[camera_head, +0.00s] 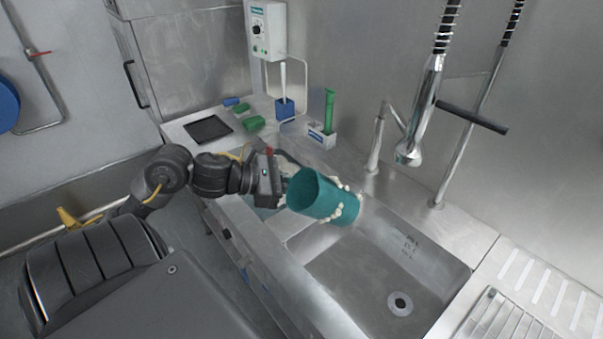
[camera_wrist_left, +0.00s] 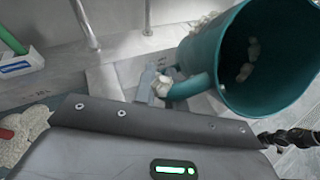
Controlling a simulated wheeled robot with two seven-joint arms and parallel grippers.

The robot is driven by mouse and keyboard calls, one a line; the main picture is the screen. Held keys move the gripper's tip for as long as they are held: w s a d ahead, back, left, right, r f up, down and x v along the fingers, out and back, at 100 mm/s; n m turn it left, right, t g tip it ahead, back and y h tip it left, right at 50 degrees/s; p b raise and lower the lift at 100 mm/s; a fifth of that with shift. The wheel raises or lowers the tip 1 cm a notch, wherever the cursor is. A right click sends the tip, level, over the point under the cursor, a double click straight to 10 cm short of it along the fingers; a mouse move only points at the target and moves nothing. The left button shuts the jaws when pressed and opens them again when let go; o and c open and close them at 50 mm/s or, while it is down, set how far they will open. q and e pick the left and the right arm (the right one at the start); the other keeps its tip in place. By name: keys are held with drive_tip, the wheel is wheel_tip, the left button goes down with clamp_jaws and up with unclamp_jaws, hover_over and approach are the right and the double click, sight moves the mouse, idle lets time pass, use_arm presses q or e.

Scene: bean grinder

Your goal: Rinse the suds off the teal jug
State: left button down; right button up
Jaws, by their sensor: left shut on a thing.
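The teal jug (camera_head: 318,195) is tilted on its side above the left part of the sink, its open mouth toward the lower left in the head view. White suds (camera_head: 345,205) cling to its outer right side. In the left wrist view the jug (camera_wrist_left: 205,60) shows its mouth, with pale suds (camera_wrist_left: 246,70) inside and more near its handle (camera_wrist_left: 187,87). My left gripper (camera_head: 276,178) is shut on the jug at its handle side; the fingertips are mostly hidden. My right gripper is not in view. The spray head (camera_head: 409,152) hangs right of the jug, apart from it.
The steel sink basin (camera_head: 345,268) is empty, with a drain (camera_head: 399,303) at lower right. A faucet (camera_head: 377,140) stands behind it. Green sponges (camera_head: 254,123), a dark tray (camera_head: 208,129) and a brush holder (camera_head: 284,107) are on the left counter. A ribbed drainboard (camera_head: 500,318) lies at right.

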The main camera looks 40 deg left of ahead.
use_arm(q)
drive_tip(key=shift+w, duration=0.1)
